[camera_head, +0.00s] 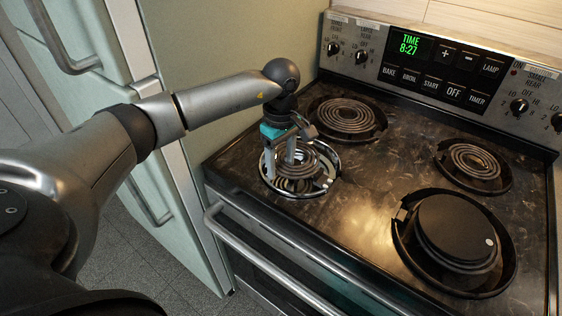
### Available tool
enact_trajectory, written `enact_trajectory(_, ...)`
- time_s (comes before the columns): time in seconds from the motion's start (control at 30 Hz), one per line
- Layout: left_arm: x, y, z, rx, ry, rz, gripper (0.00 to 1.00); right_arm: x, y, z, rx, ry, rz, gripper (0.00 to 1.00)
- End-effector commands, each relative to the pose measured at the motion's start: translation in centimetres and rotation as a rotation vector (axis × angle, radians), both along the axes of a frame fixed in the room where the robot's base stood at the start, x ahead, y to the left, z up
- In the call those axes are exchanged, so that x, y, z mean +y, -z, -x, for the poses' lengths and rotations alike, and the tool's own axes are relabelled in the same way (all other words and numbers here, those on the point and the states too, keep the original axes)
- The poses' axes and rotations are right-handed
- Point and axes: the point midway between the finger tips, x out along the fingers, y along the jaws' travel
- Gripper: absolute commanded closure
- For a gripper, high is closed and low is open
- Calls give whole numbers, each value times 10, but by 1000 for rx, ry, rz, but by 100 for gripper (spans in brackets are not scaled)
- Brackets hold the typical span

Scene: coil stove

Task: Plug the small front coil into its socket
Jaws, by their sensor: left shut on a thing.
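The small front coil (310,163) is a dark spiral element at the stove's front left. It is over the round, shiny drip pan (335,171) there. My left gripper (280,169) reaches down from above with its two pale fingers at the coil's left part, and it is shut on the coil. The gripper and coil hide much of the pan's inside. I cannot make out the socket or the coil's prongs, nor whether the coil rests in the pan or hangs just above it. My right gripper is out of view.
Other coils sit at the rear left (346,116) and rear right (475,161). A black round pan or cover (458,229) sits on the front right burner. The oven handle (275,258) runs along the front. A pale green fridge (165,160) stands at the left. The middle cooktop is clear.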

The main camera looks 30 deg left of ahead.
Motion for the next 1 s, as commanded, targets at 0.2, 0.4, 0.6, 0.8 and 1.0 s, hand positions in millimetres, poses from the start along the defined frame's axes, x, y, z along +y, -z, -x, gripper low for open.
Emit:
enact_trajectory(0.2, -2, -1, 0, -2, 1, 0, 100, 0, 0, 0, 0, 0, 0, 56)
enact_trajectory(0.4, -6, 0, 0, -2, 2, 0, 100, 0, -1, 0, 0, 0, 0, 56)
enact_trajectory(0.6, -11, 0, 0, -3, 1, 1, 100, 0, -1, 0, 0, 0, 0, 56)
enact_trajectory(0.8, -16, 1, 0, -3, 1, 1, 100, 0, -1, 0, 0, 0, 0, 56)
enact_trajectory(1.0, -17, 1, 1, -3, 0, 1, 100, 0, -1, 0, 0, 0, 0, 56)
